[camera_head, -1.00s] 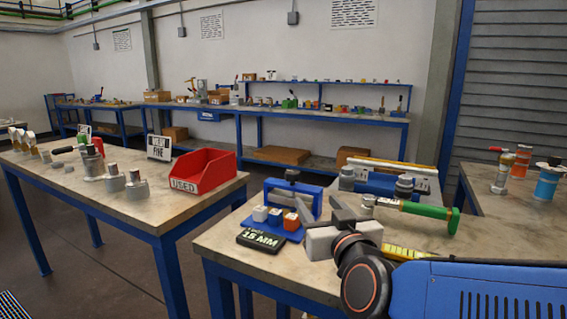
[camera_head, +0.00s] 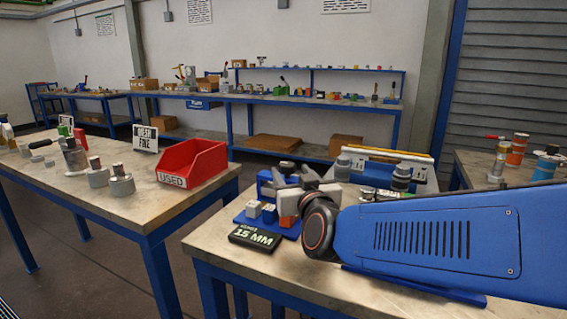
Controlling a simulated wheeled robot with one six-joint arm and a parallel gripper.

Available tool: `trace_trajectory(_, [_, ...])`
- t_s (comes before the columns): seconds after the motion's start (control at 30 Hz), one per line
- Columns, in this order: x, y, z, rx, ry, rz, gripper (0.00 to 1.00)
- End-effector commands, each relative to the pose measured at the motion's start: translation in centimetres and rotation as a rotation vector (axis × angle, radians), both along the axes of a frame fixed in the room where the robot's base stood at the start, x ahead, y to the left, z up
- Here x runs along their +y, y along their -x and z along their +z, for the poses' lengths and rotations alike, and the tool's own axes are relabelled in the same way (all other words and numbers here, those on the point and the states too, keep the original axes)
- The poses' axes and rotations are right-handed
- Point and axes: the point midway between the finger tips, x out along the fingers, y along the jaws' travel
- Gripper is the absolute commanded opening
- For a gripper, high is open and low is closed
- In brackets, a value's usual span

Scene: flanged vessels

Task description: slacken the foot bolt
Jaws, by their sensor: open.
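My gripper (camera_head: 292,183) is open, at the front right bench, seen from behind the arm. Its grey jaws are close to the blue stand (camera_head: 264,186) and overlap it in the picture; I cannot tell whether they touch. The stand's tray holds small white and orange blocks (camera_head: 288,204), partly covered by the gripper. A dark "15 MM" plate (camera_head: 255,238) lies in front.
The left bench holds a red "USED" bin (camera_head: 193,164), a "FINE" sign (camera_head: 145,138) and several grey flanged parts (camera_head: 120,182). A floor gap separates the two benches. My arm covers much of the front bench.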

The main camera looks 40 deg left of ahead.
Motion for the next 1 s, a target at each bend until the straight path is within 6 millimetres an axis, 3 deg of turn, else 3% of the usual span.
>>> trace_trajectory(0.3, [4.3, -3.4, -0.1, 0.0, 0.001, -0.001, 0.53])
trace_trajectory(0.5, [6.0, -4.8, 0.0, 0.0, 0.0, -0.001, 0.53])
trace_trajectory(0.93, [6.7, -5.4, 0.0, -0.001, -0.001, -0.001, 0.53])
trace_trajectory(0.97, [6.7, -5.4, 0.0, -0.001, -0.001, -0.001, 0.5])
trace_trajectory(1.0, [6.7, -5.4, 0.0, -0.001, -0.001, -0.001, 0.41])
